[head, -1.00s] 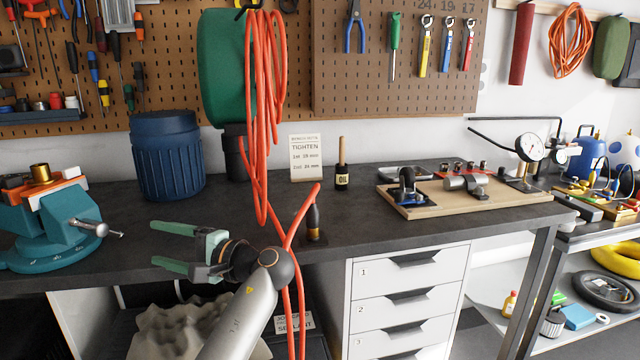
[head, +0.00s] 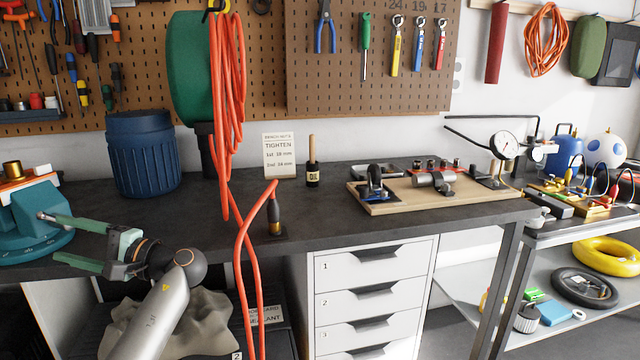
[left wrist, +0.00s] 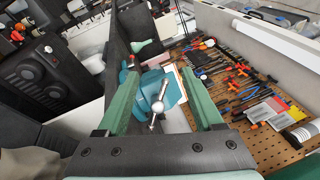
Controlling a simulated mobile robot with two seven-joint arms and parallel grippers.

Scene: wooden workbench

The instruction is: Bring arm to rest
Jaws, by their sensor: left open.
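My left gripper (head: 70,243) is at the left of the head view, in front of the bench's front edge. Its green fingers are open and point left toward the teal vise (head: 30,228). Nothing is seen between the fingers. In the left wrist view the fingers (left wrist: 158,98) are wide apart, with the vise (left wrist: 168,88) and its metal handle seen beyond the gap. In the head view the upper finger's tip overlaps the vise; I cannot tell whether they touch. My right gripper is not in view.
An orange hose (head: 240,250) hangs over the front edge, right of my left arm. White drawers (head: 372,290) stand below.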

